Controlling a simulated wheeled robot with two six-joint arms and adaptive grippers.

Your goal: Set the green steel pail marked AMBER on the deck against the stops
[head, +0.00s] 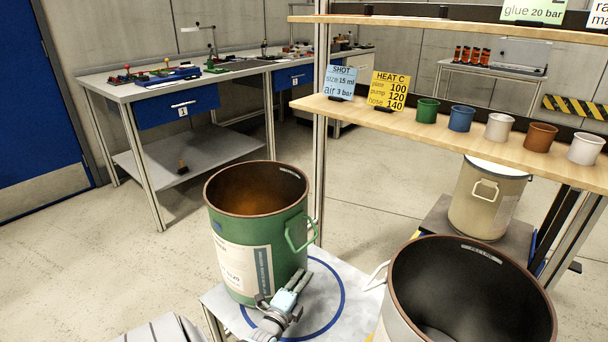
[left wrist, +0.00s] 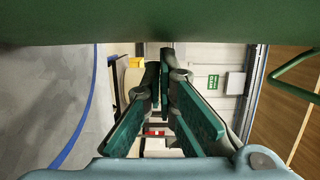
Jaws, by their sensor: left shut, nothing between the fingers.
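A green steel pail (head: 232,247) stands upright and open on a grey surface (head: 352,300) with a blue ring. Its inside is amber-brown; the label's writing is too small to read. A green handle hangs on its right side. My left gripper (head: 299,278) is shut and empty, low beside the pail's front right. In the left wrist view the pail's green side (left wrist: 160,22) fills the top, close over the shut fingers (left wrist: 165,62). I cannot tell if they touch it. My right gripper is out of view. I cannot pick out the stops.
A large open pail (head: 395,330) with a dark inside stands at the front right. A beige pail (head: 487,200) stands on a dark platform (head: 437,222) behind. A wooden shelf (head: 340,112) with several small cups crosses above. A workbench (head: 130,92) stands at the back left; the floor between is clear.

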